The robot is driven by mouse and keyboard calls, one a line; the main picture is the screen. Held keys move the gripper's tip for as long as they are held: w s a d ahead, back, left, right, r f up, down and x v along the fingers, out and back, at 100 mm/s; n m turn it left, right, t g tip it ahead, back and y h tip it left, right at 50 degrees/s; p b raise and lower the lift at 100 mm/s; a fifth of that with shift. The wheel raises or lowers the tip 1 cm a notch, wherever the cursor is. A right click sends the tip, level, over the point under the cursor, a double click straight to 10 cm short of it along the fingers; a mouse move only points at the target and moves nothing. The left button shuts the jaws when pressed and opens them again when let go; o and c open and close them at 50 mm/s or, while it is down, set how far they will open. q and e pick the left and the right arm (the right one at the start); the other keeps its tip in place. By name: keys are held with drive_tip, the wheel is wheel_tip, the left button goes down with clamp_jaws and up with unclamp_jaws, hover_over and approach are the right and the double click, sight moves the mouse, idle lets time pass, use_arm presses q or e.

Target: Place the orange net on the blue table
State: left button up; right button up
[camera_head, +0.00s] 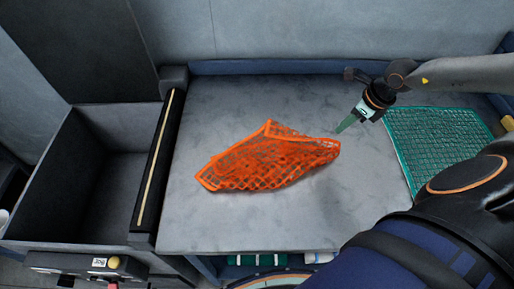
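The orange net (268,163) lies crumpled in a loose heap on a grey work surface (220,225) with a blue back edge (270,67). One corner of the net points up toward the back. My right gripper (347,123) hangs above the surface, to the right of and behind the net. Its green fingertip points down and left and looks apart from the net. Only one finger shows clearly, so its opening cannot be told. My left gripper is not in view. No separate blue tabletop shows.
A green net (437,143) lies flat on the right side of the surface. A dark open bin (75,175) stands at the left, beside a black bar (158,165) with a pale stripe. The surface is clear in front of and behind the orange net.

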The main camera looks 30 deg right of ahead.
drive_tip(key=w+a+f, duration=0.1)
drive_tip(key=a, duration=0.6)
drive_tip(key=w+a+f, duration=0.1)
drive_tip(key=a, duration=0.6)
drive_tip(key=w+a+f, duration=0.1)
drive_tip(key=w+a, duration=0.1)
drive_tip(key=a, duration=0.5)
drive_tip(key=shift+a+f, duration=0.2)
clamp_jaws()
wheel_tip(320, 180, down, 2)
drive_tip(key=shift+f, duration=0.45)
drive_tip(key=shift+f, duration=0.1)
wheel_tip(320, 180, down, 4)
drive_tip(key=b, duration=0.4)
drive_tip(key=shift+r, duration=0.25)
drive_tip(key=shift+r, duration=0.1)
